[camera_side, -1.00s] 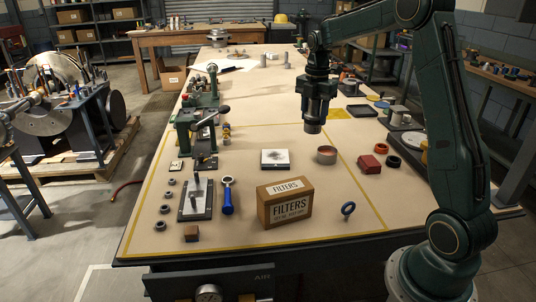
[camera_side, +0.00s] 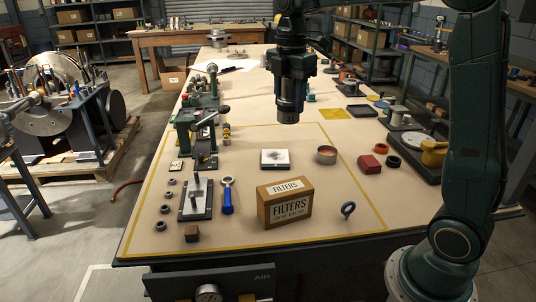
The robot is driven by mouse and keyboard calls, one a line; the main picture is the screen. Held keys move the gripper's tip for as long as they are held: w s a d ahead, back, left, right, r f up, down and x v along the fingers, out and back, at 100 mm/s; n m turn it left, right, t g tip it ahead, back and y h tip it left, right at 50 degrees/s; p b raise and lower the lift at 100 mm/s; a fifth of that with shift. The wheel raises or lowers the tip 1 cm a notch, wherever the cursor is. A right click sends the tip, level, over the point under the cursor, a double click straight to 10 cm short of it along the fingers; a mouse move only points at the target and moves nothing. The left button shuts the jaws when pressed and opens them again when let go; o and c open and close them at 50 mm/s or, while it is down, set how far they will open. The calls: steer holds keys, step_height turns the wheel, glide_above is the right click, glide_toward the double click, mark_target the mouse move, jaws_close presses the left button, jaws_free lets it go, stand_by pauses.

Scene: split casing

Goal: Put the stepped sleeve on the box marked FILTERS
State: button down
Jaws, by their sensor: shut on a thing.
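The cardboard box marked FILTERS (camera_side: 290,206) stands upright near the front middle of the table, with a white label on its top and lettering on its front. My gripper (camera_side: 289,98) points straight down above the table, behind and well above the box. It is shut on the stepped sleeve (camera_side: 288,113), a dark grey cylinder whose lower end shows below the jaws. The upper part of the sleeve is hidden by the gripper. The sleeve is clear of the box and the table.
A red block (camera_side: 370,164) lies farther right. The box top is clear.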

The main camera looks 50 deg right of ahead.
steer(key=shift+f, duration=0.1)
step_height(320, 180, down, 16)
steer(key=shift+r, duration=0.25)
stand_by(0.5)
steer(key=shift+f, duration=0.1)
steer(key=shift+f, duration=2)
steer(key=shift+f, duration=0.1)
steer(key=c, duration=0.7)
jaws_free()
steer(key=shift+f, duration=0.1)
